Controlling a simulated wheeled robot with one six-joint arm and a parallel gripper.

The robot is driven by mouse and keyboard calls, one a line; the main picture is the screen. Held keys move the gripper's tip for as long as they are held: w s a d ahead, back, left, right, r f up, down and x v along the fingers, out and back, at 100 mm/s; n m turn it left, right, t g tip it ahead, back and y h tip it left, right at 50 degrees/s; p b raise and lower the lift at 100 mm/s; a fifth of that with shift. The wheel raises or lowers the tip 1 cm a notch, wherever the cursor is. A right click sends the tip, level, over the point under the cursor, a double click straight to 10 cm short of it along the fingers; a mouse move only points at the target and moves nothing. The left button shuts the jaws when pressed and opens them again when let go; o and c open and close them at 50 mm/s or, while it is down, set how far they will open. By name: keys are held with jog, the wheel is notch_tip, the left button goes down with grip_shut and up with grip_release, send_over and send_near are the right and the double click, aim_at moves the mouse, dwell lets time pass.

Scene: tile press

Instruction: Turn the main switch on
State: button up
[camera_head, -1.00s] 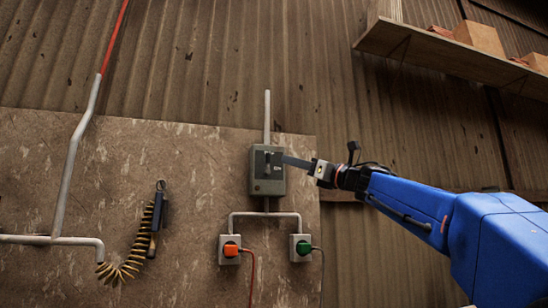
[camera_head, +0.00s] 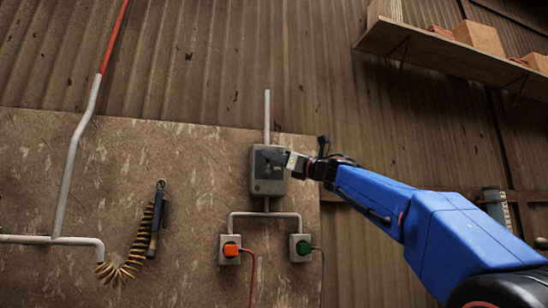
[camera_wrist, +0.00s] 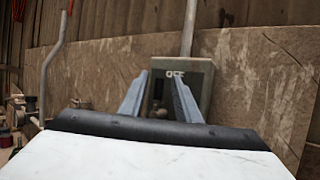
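The main switch box (camera_head: 268,186) is grey-green and fixed to the wall board, with conduit above and below it. In the wrist view the switch box (camera_wrist: 203,80) shows the word "OFF" near its top, and a dark rounded part, perhaps the handle, shows low between the fingers. My gripper (camera_head: 276,158) is at the upper front of the box. In the wrist view my gripper (camera_wrist: 160,84) has its two fingers apart, one each side of the box's middle. I cannot tell whether they touch the handle, which is mostly hidden.
A coiled hose (camera_head: 122,266) hangs at left. A shelf with boxes (camera_head: 478,37) is at upper right.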

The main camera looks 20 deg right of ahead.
grip_shut()
jog(key=shift+d+m, duration=0.1)
jog(key=shift+m, duration=0.2)
jog(key=shift+d+f+m+t+h, duration=0.55)
jog(key=shift+f+m+h, duration=0.55)
jog(key=shift+m+h, duration=3.5)
jog(key=shift+d+f+m+t+h, duration=0.8)
jog(key=shift+m+h, duration=2.35)
jog(key=shift+m, duration=3)
jog(key=shift+d+f+m+t+h, duration=0.25)
jog(key=shift+f+m+h, duration=1.1)
jog(key=shift+m+h, duration=3.25)
jog(key=shift+d+m+g+y, duration=0.1)
jog(key=shift+m+g+y, duration=0.2)
jog(key=shift+m+y, duration=0.5)
